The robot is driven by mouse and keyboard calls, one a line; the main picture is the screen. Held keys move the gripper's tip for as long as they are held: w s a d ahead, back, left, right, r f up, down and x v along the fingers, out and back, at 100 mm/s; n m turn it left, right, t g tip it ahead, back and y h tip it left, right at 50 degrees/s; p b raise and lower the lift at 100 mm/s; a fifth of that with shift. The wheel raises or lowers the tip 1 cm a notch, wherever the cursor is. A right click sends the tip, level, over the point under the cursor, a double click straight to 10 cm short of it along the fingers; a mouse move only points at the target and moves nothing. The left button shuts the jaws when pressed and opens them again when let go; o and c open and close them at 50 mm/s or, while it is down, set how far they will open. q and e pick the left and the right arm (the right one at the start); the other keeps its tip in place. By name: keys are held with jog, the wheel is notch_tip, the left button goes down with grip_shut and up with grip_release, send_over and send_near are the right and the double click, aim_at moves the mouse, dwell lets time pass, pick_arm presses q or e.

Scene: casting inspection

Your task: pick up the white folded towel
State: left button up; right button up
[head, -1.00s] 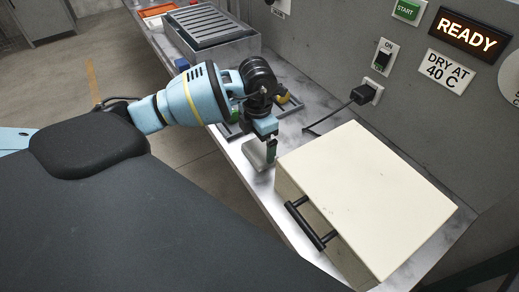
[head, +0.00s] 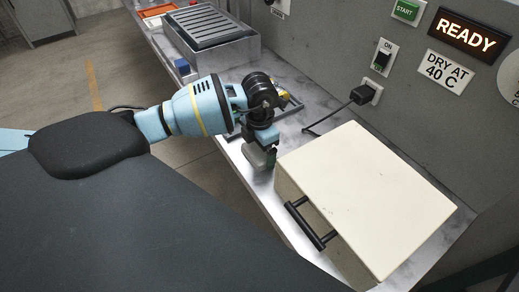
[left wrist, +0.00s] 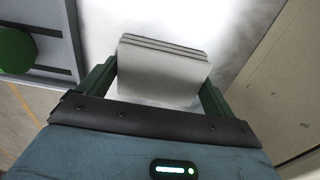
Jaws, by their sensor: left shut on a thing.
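The white folded towel (left wrist: 165,68) lies between the two dark green fingers of my left gripper (left wrist: 158,82) in the left wrist view, its stacked layers showing at the far edge. The fingers close on its two sides. In the head view my left gripper (head: 264,155) points down at the bench, just left of the cream box. There its finger and hand mostly hide the towel. I cannot tell whether the towel is clear of the bench. My right gripper is not in view.
The cream box (head: 365,195) with a black handle (head: 308,225) stands close to the right of my gripper. A grey slatted unit (head: 212,38) and an orange tray (head: 157,9) are farther back. A black plug (head: 362,94) and cable hang from the wall.

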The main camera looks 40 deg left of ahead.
pick_arm(q)
notch_tip(320, 180, up, 10)
dwell(0.5)
dwell(0.3)
dwell(0.9)
